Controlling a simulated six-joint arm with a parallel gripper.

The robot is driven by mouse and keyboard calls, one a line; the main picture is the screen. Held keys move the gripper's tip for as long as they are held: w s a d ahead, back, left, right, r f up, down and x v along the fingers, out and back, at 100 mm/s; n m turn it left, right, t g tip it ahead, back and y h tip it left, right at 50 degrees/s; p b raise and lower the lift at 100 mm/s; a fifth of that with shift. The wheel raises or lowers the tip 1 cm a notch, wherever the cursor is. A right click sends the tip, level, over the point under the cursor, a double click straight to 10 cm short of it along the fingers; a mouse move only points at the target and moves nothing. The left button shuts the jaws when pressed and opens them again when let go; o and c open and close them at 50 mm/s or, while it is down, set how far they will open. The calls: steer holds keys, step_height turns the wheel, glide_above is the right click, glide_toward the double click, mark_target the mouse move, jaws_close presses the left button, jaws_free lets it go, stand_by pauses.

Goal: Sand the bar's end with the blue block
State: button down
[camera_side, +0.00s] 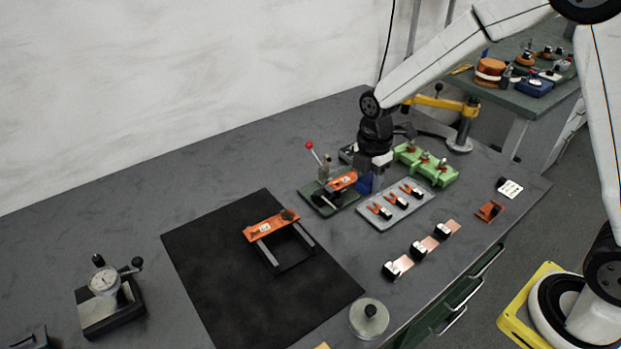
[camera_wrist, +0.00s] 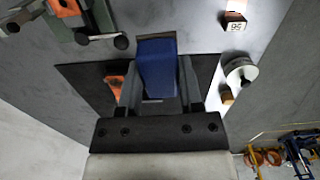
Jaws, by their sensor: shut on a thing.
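My gripper (camera_wrist: 159,88) is shut on the blue block (camera_wrist: 158,66), which sits between its two fingers in the wrist view. In the side view my gripper and the blue block (camera_side: 364,182) are just right of a green-based clamp fixture (camera_side: 318,199) with a red-knobbed lever. An orange piece (camera_side: 343,180) lies on that fixture, close to the block. Whether the block touches it cannot be told. Which piece is the bar is not clear.
A grey tray (camera_side: 372,221) with orange-and-black clips and a green holder (camera_side: 440,178) stand near my gripper. A black mat (camera_side: 205,262) bears an orange-topped frame (camera_side: 270,229). A dial gauge (camera_side: 104,283) and a round weight (camera_side: 369,318) stand farther off. The back left of the table is clear.

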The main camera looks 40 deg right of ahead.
steer(key=w+d+f, duration=0.1)
steer(key=w+d, duration=0.8)
steer(key=w, duration=0.4)
steer(key=shift+w+d+f, duration=0.2)
steer(key=shift+d+f, duration=0.05)
steer(key=shift+f, duration=0.05)
glide_above(355, 175)
steer(key=shift+f, duration=2.8)
steer(key=shift+d+f, duration=0.3)
steer(key=shift+f, duration=0.35)
steer(key=shift+d+f, duration=0.3)
steer(key=shift+f, duration=0.3)
steer(key=shift+d, duration=2.25)
steer(key=shift+a, duration=2.85)
step_height(355, 175, up, 8)
